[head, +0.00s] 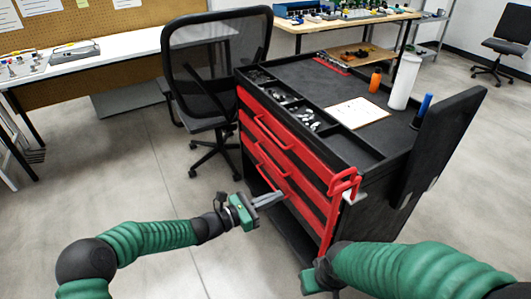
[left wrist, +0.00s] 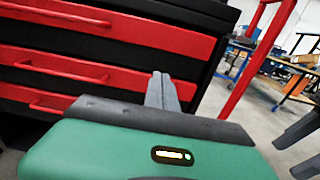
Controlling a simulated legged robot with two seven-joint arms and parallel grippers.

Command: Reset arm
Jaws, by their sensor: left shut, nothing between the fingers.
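My left gripper (head: 268,199) reaches in from the left in the head view, with its grey fingers together and empty. It is in front of the lower red drawers of the black tool cart (head: 390,144). The fingers also show in the left wrist view (left wrist: 162,92), in front of the cart's red drawers (left wrist: 85,55). I cannot tell from the pictures whether they touch the cart. My right arm comes in from the lower right in the head view.
On the cart are a white bottle (head: 404,82), an orange bottle (head: 375,79), a blue-topped bottle (head: 422,111) and a clipboard (head: 357,113). A black office chair (head: 217,75) stands behind the cart. A white bench (head: 110,52) is at the back left. The floor (head: 90,185) at left is clear.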

